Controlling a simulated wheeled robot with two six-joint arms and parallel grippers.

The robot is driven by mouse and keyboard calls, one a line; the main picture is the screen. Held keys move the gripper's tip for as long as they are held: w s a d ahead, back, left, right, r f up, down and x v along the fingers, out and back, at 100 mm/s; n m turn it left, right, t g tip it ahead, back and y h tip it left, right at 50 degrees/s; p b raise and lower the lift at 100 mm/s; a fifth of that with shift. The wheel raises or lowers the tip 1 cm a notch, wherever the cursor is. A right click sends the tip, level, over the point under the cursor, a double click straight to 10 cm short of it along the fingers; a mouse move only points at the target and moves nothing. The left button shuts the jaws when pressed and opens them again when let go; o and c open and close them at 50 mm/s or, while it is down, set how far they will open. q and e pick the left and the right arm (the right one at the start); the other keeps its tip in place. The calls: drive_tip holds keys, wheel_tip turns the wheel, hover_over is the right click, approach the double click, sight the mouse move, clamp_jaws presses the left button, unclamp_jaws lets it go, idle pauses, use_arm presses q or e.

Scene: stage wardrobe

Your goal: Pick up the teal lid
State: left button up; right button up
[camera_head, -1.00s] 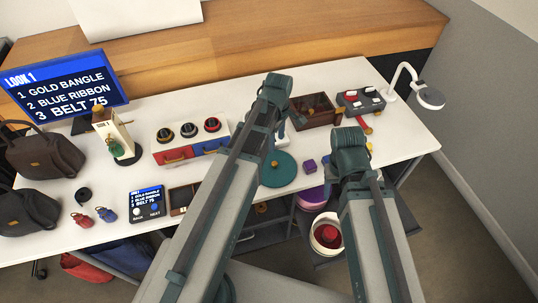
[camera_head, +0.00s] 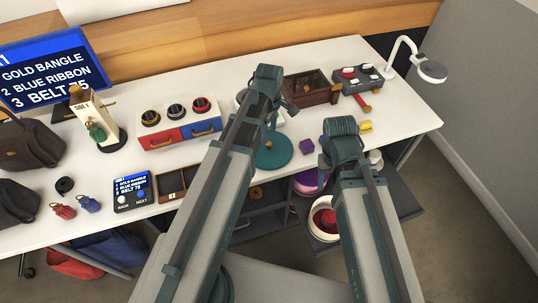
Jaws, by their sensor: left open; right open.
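A flat teal disc, which I take for the teal lid (camera_head: 276,153), lies on the white table near its front edge, right of my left forearm. A small orange-brown spot shows near its middle. My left gripper (camera_head: 272,121) is just beyond and above the disc, largely hidden by its own wrist; it is open, and I see no contact with the disc. My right gripper (camera_head: 342,143) is to the right, near the table's front edge; its wrist hides the fingers. It is open and I see nothing held.
A brown open box (camera_head: 311,88), a grey switch panel (camera_head: 358,77) and a lamp (camera_head: 430,71) stand behind. A red-and-blue drawer unit (camera_head: 187,133) is left. Buckets (camera_head: 323,222) stand below the front edge.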

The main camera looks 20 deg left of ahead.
sight(269, 143)
use_arm(q)
drive_tip(key=shift+f, duration=0.35)
use_arm(e)
drive_tip(key=shift+f, duration=0.4)
use_arm(q)
wheel_tip(269, 143, down, 5)
drive_tip(key=b, duration=0.5)
drive_tip(key=shift+f, duration=0.2)
drive_tip(key=shift+r, duration=0.15)
use_arm(e)
wheel_tip(269, 143, down, 5)
drive_tip(key=shift+f, duration=0.1)
use_arm(q)
clamp_jaws()
